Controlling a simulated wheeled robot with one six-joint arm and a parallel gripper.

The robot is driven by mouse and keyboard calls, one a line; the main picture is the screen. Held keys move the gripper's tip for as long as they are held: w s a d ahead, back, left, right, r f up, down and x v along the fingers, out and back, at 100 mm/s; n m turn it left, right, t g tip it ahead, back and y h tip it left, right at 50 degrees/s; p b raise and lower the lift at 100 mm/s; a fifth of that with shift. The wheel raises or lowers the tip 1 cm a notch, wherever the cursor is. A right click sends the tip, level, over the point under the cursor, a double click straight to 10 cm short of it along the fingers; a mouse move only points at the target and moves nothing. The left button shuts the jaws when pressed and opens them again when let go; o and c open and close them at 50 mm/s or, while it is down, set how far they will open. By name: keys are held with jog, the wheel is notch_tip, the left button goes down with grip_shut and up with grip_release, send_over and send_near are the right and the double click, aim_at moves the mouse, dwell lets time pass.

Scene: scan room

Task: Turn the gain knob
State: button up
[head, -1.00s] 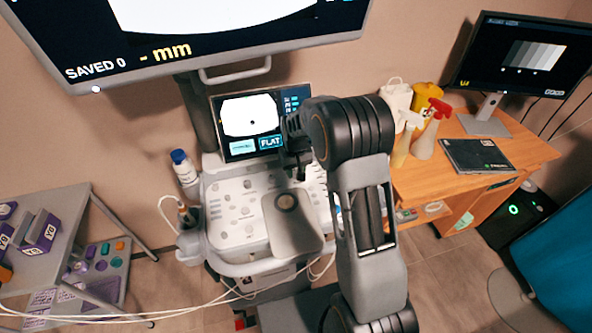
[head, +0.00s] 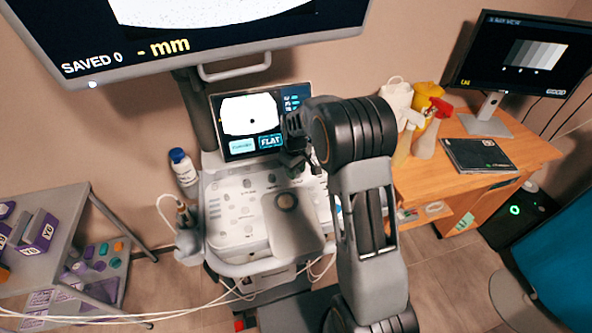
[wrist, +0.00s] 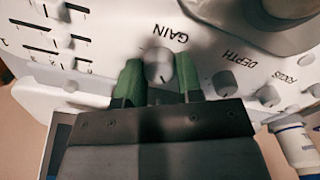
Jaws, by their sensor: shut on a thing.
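The gain knob (wrist: 158,65) is a round light-grey knob below the upside-down GAIN label in the wrist view. The two green fingertips of my gripper (wrist: 159,78) stand on either side of it, shut on it. In the head view my gripper (head: 295,163) is over the right back part of the console panel (head: 240,230), below the small screen. The arm hides the knob there.
In the wrist view the depth knob (wrist: 225,84) sits close to the right finger, with another knob (wrist: 267,96) beyond it. The small screen (head: 252,122) stands behind my gripper. A large monitor (head: 220,30) hangs above. A white bottle (head: 183,168) stands left of the console.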

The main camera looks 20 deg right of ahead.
jog(key=shift+n, duration=0.3)
jog(key=o, duration=0.9)
notch_tip(320, 180, up, 14)
jog(key=shift+f, duration=0.1)
dwell(0.4)
dwell(0.4)
